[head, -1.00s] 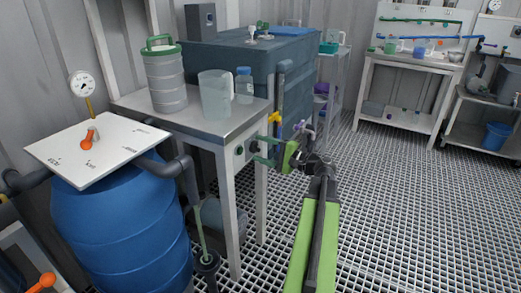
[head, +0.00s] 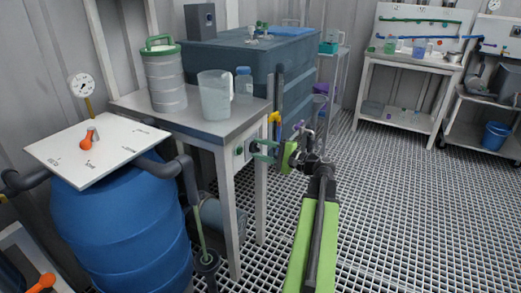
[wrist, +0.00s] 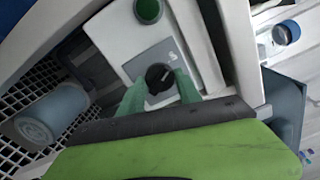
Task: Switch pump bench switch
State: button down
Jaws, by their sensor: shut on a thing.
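The pump bench switch is a black round knob (wrist: 158,77) with a pale mark, on a grey plate on a white box. The box (head: 239,154) is on the side of the metal bench (head: 190,110). My gripper (wrist: 159,84) has its two green fingers on either side of the knob and is shut on it. In the head view my gripper (head: 263,150) reaches the box from the right, and its fingers partly hide the knob. A green round button (wrist: 148,10) is on the same box, beside the knob.
A ribbed canister (head: 165,80) and a clear jug (head: 215,97) stand on the bench. A blue barrel (head: 120,225) is at left, its white lid carrying an orange handle (head: 86,144). A dark tank (head: 240,60) stands behind. The grating floor (head: 420,210) at right is clear.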

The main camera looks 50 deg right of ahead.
jog(key=m, duration=0.5)
jog(key=shift+m, duration=0.4)
jog(key=m, duration=0.5)
jog(key=shift+m, duration=0.4)
jog(key=c, duration=0.8)
grip_release()
jog(key=shift+c, duration=0.2)
jog(key=shift+s, duration=0.1)
